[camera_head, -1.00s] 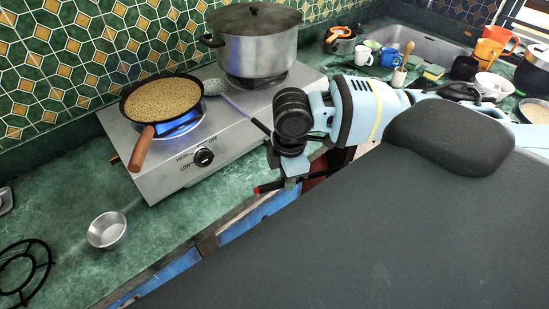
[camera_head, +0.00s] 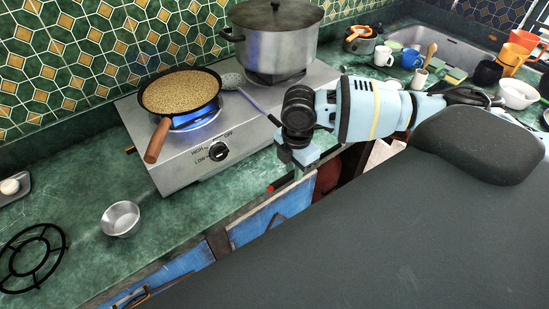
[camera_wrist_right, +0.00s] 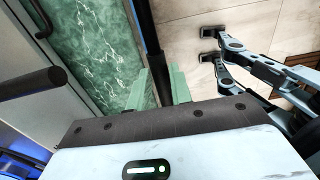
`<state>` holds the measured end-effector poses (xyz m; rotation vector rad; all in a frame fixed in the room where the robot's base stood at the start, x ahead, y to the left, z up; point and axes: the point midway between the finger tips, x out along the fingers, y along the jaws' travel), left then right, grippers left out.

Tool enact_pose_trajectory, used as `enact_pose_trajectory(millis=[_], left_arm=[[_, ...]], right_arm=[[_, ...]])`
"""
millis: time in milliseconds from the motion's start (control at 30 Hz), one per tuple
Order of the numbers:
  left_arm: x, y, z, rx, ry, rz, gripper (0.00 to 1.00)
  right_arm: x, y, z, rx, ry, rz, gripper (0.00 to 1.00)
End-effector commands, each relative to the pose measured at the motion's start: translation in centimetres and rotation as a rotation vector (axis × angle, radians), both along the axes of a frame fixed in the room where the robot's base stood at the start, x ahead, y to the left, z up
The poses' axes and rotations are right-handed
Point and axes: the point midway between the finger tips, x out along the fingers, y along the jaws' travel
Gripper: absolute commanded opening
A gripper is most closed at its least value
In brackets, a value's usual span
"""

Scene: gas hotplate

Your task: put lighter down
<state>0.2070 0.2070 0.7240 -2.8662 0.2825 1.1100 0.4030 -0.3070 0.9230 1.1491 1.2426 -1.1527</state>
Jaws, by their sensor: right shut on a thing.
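My right gripper (camera_head: 297,172) points down in front of the stove's right front corner, by the counter edge. It is shut on the lighter, a thin black stick with a red tip (camera_head: 270,188). In the right wrist view the lighter's black rod (camera_wrist_right: 144,28) passes between the two pale green fingers (camera_wrist_right: 162,86). The lighter is held in the air; its gap to the counter is hard to judge. My left gripper (camera_wrist_right: 212,45) is outside the head view. It appears at the right of the wrist view with two black tips apart and nothing between them.
A pan of grain (camera_head: 182,91) sits over a lit blue flame on the stove (camera_head: 185,173). A lidded pot (camera_head: 277,47) stands on the other burner. A small metal bowl (camera_head: 120,219) and a black burner grate (camera_head: 32,257) lie left. Green counter (camera_head: 80,190) there is mostly clear.

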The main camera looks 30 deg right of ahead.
Motion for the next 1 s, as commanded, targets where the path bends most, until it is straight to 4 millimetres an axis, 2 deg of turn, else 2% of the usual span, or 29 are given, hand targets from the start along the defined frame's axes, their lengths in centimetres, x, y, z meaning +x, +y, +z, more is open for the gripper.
enact_pose_trajectory(millis=[33,200,400,533,733,1000], left_arm=[[-0.2,0.0,-0.2,0.000,0.006,0.000,0.58],[-0.6,-0.1,-0.7,-0.001,0.019,0.000,0.58],[-1.0,-0.2,-1.1,-0.005,0.029,0.003,0.58],[-0.9,-0.3,-1.0,-0.008,0.028,0.005,0.58],[-0.8,-0.4,-0.9,-0.010,0.026,0.005,0.58],[-0.8,-0.4,-0.8,-0.010,0.023,0.005,0.58]], right_arm=[[1.2,0.2,-0.2,0.000,0.001,0.000,0.00],[4.8,0.6,-0.6,0.001,0.002,-0.001,0.00],[7.7,0.8,-0.9,0.000,0.002,-0.001,0.00],[8.4,0.9,-0.8,0.000,0.000,0.000,0.00],[8.4,0.9,-1.0,0.000,0.000,0.000,0.00],[8.4,0.9,-4.0,0.000,0.002,-0.002,0.00]])
